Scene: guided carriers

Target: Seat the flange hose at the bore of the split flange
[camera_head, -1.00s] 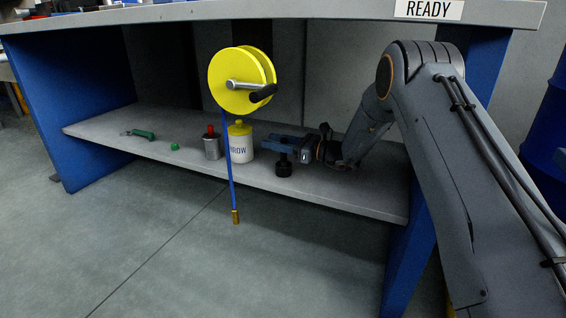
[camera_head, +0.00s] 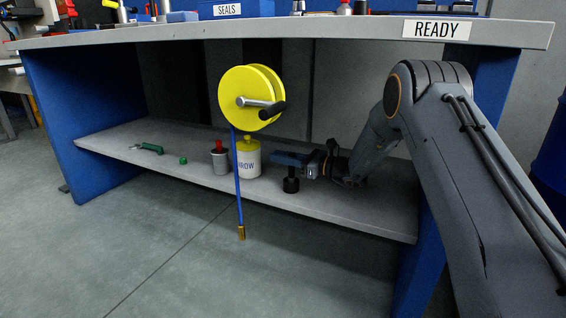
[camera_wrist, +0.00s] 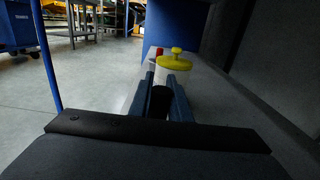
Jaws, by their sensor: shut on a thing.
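My gripper (camera_head: 289,160) has its blue jaws shut on a small black piece (camera_head: 291,182), which sticks out below the jaws over the bench's lower shelf. In the wrist view the same black piece (camera_wrist: 161,101) sits between the two jaws (camera_wrist: 164,92). I cannot tell whether it is the flange hose or whether it touches the shelf. A blue hose (camera_head: 239,195) with a brass end (camera_head: 241,233) hangs from a yellow reel (camera_head: 246,98), left of my gripper; it also shows in the wrist view (camera_wrist: 47,58). I cannot make out a split flange.
The lower shelf (camera_head: 335,215) carries a yellow-topped white jar (camera_head: 248,164), a grey can with a red top (camera_head: 220,160), a green cap (camera_head: 183,160) and a green-handled tool (camera_head: 150,148). The bench top (camera_head: 300,33) overhangs it. The floor in front is clear.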

